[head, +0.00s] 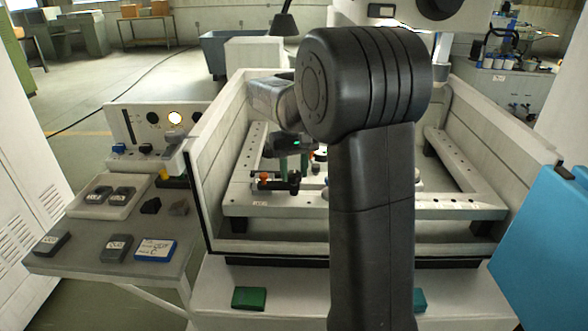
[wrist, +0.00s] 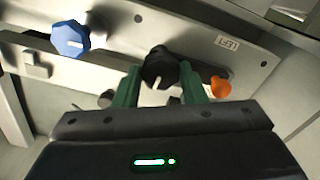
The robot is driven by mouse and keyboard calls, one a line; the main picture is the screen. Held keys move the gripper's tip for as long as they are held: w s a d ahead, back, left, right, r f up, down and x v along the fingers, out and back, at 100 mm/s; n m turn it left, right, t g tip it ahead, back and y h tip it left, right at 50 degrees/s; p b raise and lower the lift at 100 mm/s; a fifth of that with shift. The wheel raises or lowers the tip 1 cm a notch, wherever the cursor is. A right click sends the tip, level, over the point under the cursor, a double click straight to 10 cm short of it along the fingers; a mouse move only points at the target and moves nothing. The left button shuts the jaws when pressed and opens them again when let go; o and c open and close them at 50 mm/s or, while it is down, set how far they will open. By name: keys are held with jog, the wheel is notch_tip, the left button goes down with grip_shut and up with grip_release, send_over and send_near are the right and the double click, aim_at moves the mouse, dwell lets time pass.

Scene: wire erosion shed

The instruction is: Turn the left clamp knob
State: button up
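A black knob (wrist: 160,68) with a white pointer line sits on the pale clamp rail, near a small label (wrist: 228,43) that reads LEFT upside down. My gripper (wrist: 160,72) has its two green fingers apart, one on each side of this knob, with a slight gap visible. In the head view my gripper (head: 294,168) is low over the rail inside the machine's tank, with the black knob (head: 295,178) just below the fingertips. An orange knob (wrist: 221,87) is right of the fingers in the wrist view. It also shows in the head view (head: 264,177).
A blue knob (wrist: 70,39) stands on the rail at left in the wrist view. The tank's pale walls (head: 232,152) surround the work frame (head: 455,213). A side table (head: 75,261) holds several small blocks. My arm hides the tank's middle.

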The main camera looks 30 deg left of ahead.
jog(key=shift+c, duration=0.8)
jog(key=shift+r+m+p, duration=0.15)
jog(key=shift+m+p, duration=0.35)
jog(key=shift+m, duration=0.1)
jog(key=shift+m+p, duration=0.4)
jog(key=shift+m, duration=0.6)
jog(key=o, duration=1)
